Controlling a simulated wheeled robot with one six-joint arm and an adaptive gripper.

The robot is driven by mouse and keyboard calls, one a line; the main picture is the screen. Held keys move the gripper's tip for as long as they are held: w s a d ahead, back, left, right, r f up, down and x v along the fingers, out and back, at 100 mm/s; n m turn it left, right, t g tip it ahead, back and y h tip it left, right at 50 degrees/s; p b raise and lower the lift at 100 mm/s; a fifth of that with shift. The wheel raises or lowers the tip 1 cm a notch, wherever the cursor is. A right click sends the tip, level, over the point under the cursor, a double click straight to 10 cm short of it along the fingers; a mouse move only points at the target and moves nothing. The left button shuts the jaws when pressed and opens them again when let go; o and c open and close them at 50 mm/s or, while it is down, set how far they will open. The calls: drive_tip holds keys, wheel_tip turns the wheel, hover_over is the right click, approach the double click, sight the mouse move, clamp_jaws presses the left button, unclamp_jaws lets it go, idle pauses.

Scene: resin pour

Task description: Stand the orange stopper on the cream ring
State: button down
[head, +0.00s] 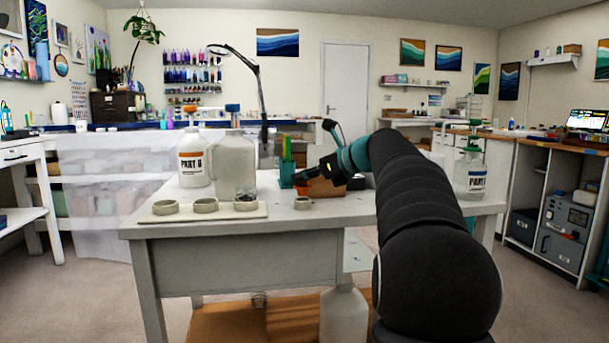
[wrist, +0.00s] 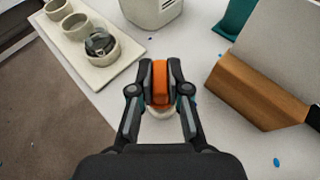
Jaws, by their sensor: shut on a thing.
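The orange stopper (wrist: 160,82) is between the two fingertips of my gripper (wrist: 160,88), which is shut on it. In the head view the stopper (head: 302,192) shows as a small orange patch under my gripper (head: 301,184), above the work table. A pale round thing, likely the cream ring (head: 302,204), is on the table right below the stopper. In the wrist view only a pale edge of it (wrist: 158,113) shows, the rest hidden by the stopper and fingers. I cannot tell whether the stopper touches it.
A pale tray (head: 165,217) with round cups, one holding something dark, lies left on the table (head: 280,212). Two large jugs (head: 235,165) stand behind it. A teal holder (head: 287,174) and a brown wooden block (wrist: 248,92) stand close by. Bare tabletop surrounds the ring.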

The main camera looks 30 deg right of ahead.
drive_tip(key=shift+f, duration=1.35)
idle(0.8)
drive_tip(key=c, duration=1.1)
unclamp_jaws()
drive_tip(key=shift+o, duration=0.2)
drive_tip(key=s+d+r+p, duration=0.5)
drive_tip(key=s+r, duration=0.4)
drive_tip(key=shift+s+d+r+p, duration=0.25)
drive_tip(key=shift+s+r+p, duration=0.05)
drive_tip(key=shift+s+r, duration=0.05)
